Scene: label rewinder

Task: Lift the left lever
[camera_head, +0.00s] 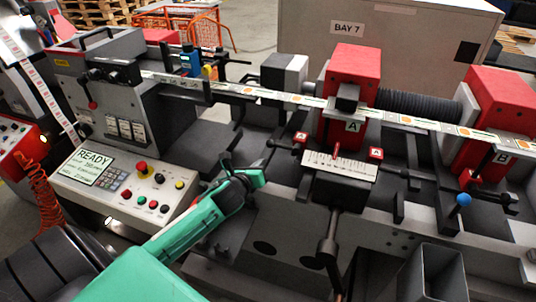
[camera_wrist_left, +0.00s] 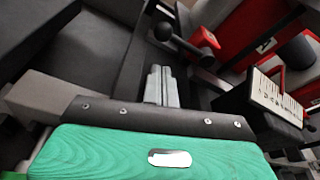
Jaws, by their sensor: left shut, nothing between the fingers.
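My left gripper (camera_head: 262,168) reaches in from the lower left on its green arm, over the dark front of the machine. In the left wrist view its grey fingers (camera_wrist_left: 161,84) are shut together and empty. A black lever with a round knob (camera_wrist_left: 163,31) lies just beyond the fingertips in that view, apart from them. The red unit A (camera_head: 352,75) stands right of the gripper, with a white scale plate (camera_head: 338,165) in front; the plate also shows in the wrist view (camera_wrist_left: 275,97). I cannot tell for certain which handle is the left lever.
A control panel (camera_head: 125,190) with a READY display and several buttons is left of the gripper. A label strip (camera_head: 265,92) runs across the machine. A blue-knobbed handle (camera_head: 463,199) is near the red unit B (camera_head: 500,105). A grey square tube (camera_head: 432,275) stands at the front right.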

